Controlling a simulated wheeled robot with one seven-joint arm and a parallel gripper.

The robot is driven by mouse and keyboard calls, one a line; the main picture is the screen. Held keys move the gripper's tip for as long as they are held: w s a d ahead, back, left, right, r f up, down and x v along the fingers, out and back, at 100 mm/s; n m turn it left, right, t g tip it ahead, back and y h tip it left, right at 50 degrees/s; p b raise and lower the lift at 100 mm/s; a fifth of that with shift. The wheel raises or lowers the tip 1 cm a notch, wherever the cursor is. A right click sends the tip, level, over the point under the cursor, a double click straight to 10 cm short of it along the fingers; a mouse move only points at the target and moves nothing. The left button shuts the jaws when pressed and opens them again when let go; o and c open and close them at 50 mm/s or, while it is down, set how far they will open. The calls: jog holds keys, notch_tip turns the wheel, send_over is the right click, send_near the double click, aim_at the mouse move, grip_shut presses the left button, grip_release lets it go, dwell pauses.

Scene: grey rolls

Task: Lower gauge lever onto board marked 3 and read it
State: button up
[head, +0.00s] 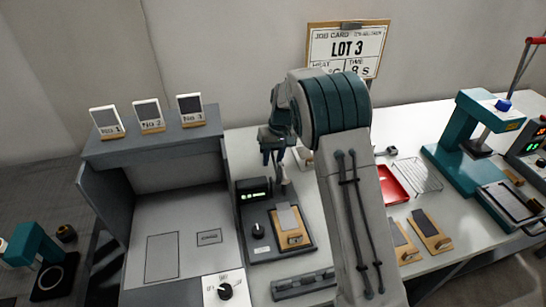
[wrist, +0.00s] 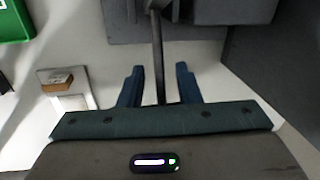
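The gauge (head: 254,196) is a dark box with a lit green display and a knob on its base, left of my arm in the head view. A board (head: 287,218) on a wooden holder lies on its base; its mark is too small to read. My gripper (head: 272,160) hangs above the gauge. In the wrist view my gripper (wrist: 158,84) has its fingers apart. A dark rod, likely the gauge lever (wrist: 157,55), shows between them with a gap on both sides. Whether the rod is at fingertip depth I cannot tell.
Three numbered cards (head: 150,117) stand on a grey shelf (head: 155,145) at left. Two more boards (head: 430,228) lie right of my arm, near a red tray (head: 393,186) and a teal press (head: 462,150). A job card (head: 346,47) reading LOT 3 stands behind.

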grip_shut()
